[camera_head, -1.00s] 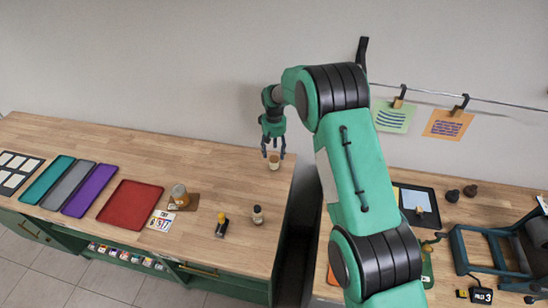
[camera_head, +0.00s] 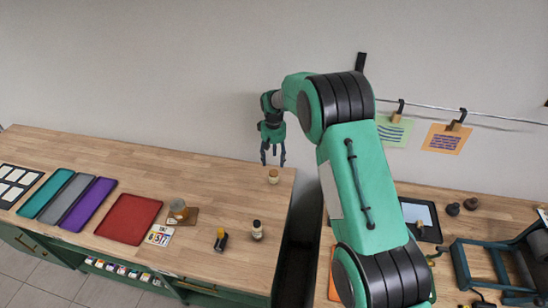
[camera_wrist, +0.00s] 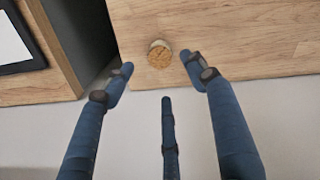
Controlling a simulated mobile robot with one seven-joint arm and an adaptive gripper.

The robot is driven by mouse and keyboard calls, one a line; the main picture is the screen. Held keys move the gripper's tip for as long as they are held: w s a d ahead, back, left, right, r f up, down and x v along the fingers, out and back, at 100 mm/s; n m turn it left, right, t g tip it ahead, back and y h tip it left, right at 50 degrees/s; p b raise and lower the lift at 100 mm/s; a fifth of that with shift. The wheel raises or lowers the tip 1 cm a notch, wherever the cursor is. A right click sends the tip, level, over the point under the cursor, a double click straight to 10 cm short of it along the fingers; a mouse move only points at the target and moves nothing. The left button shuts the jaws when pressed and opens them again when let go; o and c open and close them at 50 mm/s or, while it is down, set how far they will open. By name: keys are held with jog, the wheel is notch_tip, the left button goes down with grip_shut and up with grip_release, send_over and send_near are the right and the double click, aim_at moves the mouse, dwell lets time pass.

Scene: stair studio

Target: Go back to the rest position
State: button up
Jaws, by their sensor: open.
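My gripper (camera_head: 272,158) is open and empty, pointing down above the back right part of the left wooden counter (camera_head: 120,165). A small jar (camera_head: 273,176) with a tan top stands upright on that counter below the fingers. In the wrist view the jar (camera_wrist: 160,55) shows beyond the spread blue fingers (camera_wrist: 160,85), apart from them. My arm reaches across the middle of the head view and hides part of the right counter.
Teal, grey, purple and red trays (camera_head: 130,218) lie on the left counter. A dark gap (camera_head: 298,235) separates the counters. A tablet (camera_head: 421,219) lies on the right counter.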

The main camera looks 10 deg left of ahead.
jog(key=s+d+r+m+t+b, duration=0.1)
jog(key=s+d+r, duration=0.1)
jog(key=d+r, duration=0.45)
jog(key=s+d+r+m, duration=0.15)
jog(key=d+r, duration=0.25)
jog(key=r, duration=0.6)
jog(key=s+d+r+m+t+b, duration=0.1)
jog(key=s+d+r+b, duration=0.1)
jog(key=s+d+r, duration=1.15)
jog(key=s+d+r+m+t+b, duration=0.1)
jog(key=s+d+r, duration=0.2)
jog(key=s+d, duration=0.35)
jog(key=s+d+r+m+t+b, duration=0.1)
jog(key=s+d+r, duration=0.2)
jog(key=s, duration=0.7)
jog(key=s+d+f+m+b, duration=0.1)
jog(key=s+d+f, duration=0.1)
jog(key=s, duration=0.6)
jog(key=s+d+f+t, duration=0.1)
jog(key=s+d+f, duration=0.2)
jog(key=s, duration=0.6)
jog(key=shift+d+m+t+b, duration=0.3)
jog(key=shift+d+m+b, duration=0.05)
jog(key=shift+d, duration=0.15)
jog(key=shift+s, duration=0.1)
